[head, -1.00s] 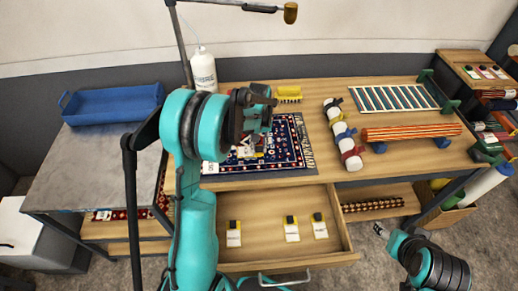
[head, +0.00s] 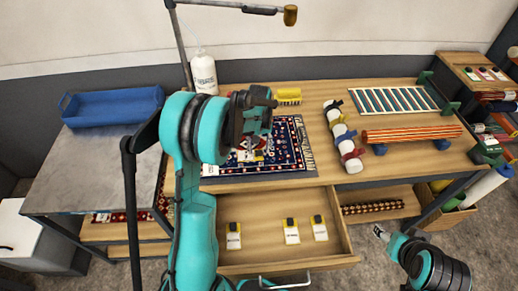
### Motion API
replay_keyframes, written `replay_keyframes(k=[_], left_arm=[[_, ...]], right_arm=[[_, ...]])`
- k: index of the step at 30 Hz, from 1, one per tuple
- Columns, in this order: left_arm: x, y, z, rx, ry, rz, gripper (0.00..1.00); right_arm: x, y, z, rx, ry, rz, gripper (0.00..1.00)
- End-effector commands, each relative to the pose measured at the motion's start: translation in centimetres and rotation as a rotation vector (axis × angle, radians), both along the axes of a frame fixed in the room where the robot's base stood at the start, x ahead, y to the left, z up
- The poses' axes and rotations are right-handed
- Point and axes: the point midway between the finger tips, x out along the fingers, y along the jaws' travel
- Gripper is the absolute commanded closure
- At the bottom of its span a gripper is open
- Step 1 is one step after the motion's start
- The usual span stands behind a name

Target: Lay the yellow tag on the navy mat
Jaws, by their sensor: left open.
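The navy mat (head: 285,155), a patterned rug with red and white figures and a fringed right end, lies flat on the wooden bench. My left gripper (head: 257,138) is over its left part, open, with the fingers mostly hidden behind the wrist. A yellow tag (head: 258,155) with a dark clip and pale part shows just below the gripper, seemingly on the mat; whether the fingers touch it I cannot tell. My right gripper (head: 380,232) is low at the right, away from the bench top; its jaw state is unclear.
An open drawer (head: 270,206) below the mat holds similar tags (head: 291,231). A yellow brush (head: 289,96) and a white bottle (head: 203,72) stand behind. A tied roll (head: 343,138) and a striped roll (head: 411,133) lie right. A blue tray (head: 113,106) sits at left.

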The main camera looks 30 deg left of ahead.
Motion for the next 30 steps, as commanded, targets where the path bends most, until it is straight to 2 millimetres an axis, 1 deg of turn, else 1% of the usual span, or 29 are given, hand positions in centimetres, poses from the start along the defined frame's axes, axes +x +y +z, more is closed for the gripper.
replay_keyframes(k=[1,6,9,12,15,20,23,25,29,30], left_arm=[[-0.1,0.0,1.2,0.000,0.000,0.000,0.54],[-0.1,0.0,5.1,0.000,0.000,0.000,0.54],[0.0,0.0,7.3,0.000,0.000,0.000,0.54],[-0.1,0.0,9.0,0.000,0.000,0.000,0.54],[0.0,0.0,10.2,0.000,0.000,0.000,0.54],[-0.4,-0.3,11.5,0.003,-0.010,-0.010,0.54],[-1.5,-1.3,12.9,0.010,-0.045,-0.043,0.54],[-2.9,-2.3,14.3,0.020,-0.086,-0.079,0.54],[-6.1,-4.6,16.9,0.043,-0.179,-0.166,0.54],[-7.2,-5.2,17.5,0.050,-0.209,-0.192,0.54]], right_arm=[[0.0,0.0,0.5,0.000,0.000,0.000,0.42],[0.0,0.0,1.6,0.000,0.000,0.000,0.42],[0.0,0.0,2.2,0.000,0.000,0.000,0.42],[0.0,0.0,2.6,0.000,0.000,0.000,0.42],[0.0,0.0,2.8,0.000,0.000,0.000,0.42],[0.0,0.0,2.9,0.000,0.000,0.000,0.42],[0.0,0.0,2.9,0.000,0.000,0.000,0.42],[0.0,0.0,2.9,0.000,0.000,0.000,0.42],[0.0,0.0,2.9,0.000,0.000,0.000,0.42],[0.0,0.0,2.9,0.000,0.000,0.000,0.42]])
